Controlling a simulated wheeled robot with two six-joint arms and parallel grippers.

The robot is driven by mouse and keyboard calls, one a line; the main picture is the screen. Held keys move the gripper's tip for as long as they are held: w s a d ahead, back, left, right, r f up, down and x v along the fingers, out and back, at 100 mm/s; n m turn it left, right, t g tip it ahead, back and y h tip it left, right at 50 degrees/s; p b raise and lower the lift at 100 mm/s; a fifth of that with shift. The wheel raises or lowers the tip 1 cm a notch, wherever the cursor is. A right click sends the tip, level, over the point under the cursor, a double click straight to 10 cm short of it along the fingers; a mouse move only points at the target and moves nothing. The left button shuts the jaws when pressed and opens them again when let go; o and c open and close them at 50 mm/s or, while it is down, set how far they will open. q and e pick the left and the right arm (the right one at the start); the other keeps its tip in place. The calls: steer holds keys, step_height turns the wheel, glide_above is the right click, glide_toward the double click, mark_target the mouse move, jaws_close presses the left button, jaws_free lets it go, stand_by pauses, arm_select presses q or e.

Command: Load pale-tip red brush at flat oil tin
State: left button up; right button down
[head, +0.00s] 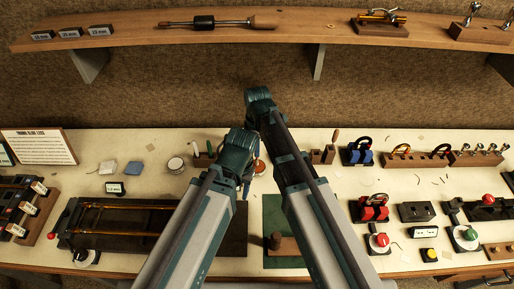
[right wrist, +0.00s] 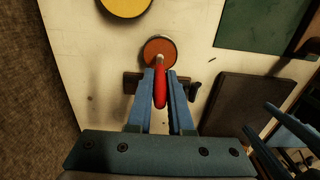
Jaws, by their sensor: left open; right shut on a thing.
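The red brush (right wrist: 160,88) is held between the blue fingers of my right gripper (right wrist: 162,76), which is shut on its handle. Its pale tip (right wrist: 160,59) lies over the lower part of the round tin with orange-brown contents (right wrist: 158,47); I cannot tell whether it touches the contents. The tin also shows partly in the head view (head: 260,169), beside the arms. My right gripper's fingers are mostly hidden in the head view. My left gripper (head: 245,188) is open and low over the table, left of that tin; its blue fingers show at the lower right of the right wrist view.
A dark holder block (right wrist: 132,83) is close behind my right fingers. A yellow round tin (right wrist: 125,4) is at the top edge. A green mat (head: 281,218) and a dark tray (head: 232,235) lie nearer me. A shelf (head: 300,32) runs above the back.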

steer(key=shift+f+b, duration=0.45)
stand_by(1.3)
steer(key=shift+r, duration=0.1)
step_height(320, 180, up, 7)
steer(key=p, duration=0.7)
stand_by(0.6)
